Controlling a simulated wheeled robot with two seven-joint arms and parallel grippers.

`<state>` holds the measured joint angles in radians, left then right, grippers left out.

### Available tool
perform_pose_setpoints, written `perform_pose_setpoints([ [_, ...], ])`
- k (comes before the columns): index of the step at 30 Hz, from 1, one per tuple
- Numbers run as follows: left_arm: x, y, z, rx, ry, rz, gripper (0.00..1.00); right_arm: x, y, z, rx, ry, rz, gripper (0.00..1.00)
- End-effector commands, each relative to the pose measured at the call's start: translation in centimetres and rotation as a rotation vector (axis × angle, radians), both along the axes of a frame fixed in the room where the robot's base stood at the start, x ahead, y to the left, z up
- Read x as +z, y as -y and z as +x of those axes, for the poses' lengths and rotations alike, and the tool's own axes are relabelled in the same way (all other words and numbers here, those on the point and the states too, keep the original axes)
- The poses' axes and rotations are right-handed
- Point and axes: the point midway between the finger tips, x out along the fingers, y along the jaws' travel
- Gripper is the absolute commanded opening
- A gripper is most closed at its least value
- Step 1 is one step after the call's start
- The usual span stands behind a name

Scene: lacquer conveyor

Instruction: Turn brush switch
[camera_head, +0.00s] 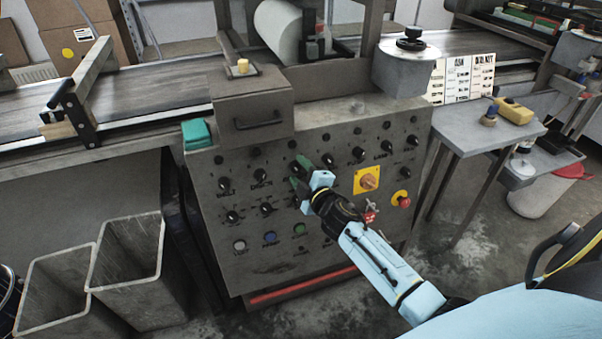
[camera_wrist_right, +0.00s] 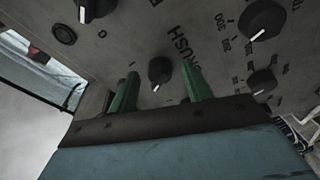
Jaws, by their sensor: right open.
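The brush switch is a small black round knob (camera_wrist_right: 160,71) with a white pointer mark, on the grey control panel (camera_head: 330,240). The letters "RUSH" (camera_wrist_right: 187,47) are readable beside it in the right wrist view. My right gripper (camera_head: 300,172) is at the panel's upper knob row in the head view and covers the knob there. In the wrist view its two green fingers (camera_wrist_right: 159,84) are open, one on each side of the knob, with visible gaps. I cannot tell how far the fingertips are from the panel face. My left gripper is not in view.
Other black knobs (camera_wrist_right: 265,18) surround the switch closely. A yellow-backed rotary switch (camera_head: 367,180) and a red emergency button (camera_head: 401,199) sit to the right. Coloured push buttons (camera_head: 269,237) lie below. A side table (camera_head: 470,135) stands right of the panel, bins (camera_head: 128,265) left.

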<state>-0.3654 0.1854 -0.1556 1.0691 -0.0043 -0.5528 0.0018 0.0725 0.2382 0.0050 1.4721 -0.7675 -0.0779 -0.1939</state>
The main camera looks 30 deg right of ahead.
Motion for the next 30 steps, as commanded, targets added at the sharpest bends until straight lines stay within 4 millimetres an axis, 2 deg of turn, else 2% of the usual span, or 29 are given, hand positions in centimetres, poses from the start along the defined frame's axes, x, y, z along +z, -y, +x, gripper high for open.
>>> perform_pose_setpoints([
  [5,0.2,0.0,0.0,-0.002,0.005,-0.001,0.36,0.0,-0.1,-1.0,0.001,-0.002,0.001,0.49],
  [8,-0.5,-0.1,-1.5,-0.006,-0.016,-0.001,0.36,0.2,-0.2,-2.4,0.000,-0.002,0.001,0.49],
  [21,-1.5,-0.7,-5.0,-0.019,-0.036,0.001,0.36,0.7,-1.0,-11.0,-0.001,-0.002,0.001,0.49],
  [24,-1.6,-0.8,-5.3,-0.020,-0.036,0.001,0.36,0.8,-1.2,-12.2,-0.001,-0.001,0.000,0.49],
  [30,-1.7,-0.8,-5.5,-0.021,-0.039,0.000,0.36,0.9,-1.3,-13.3,-0.001,0.000,0.000,0.49],
])
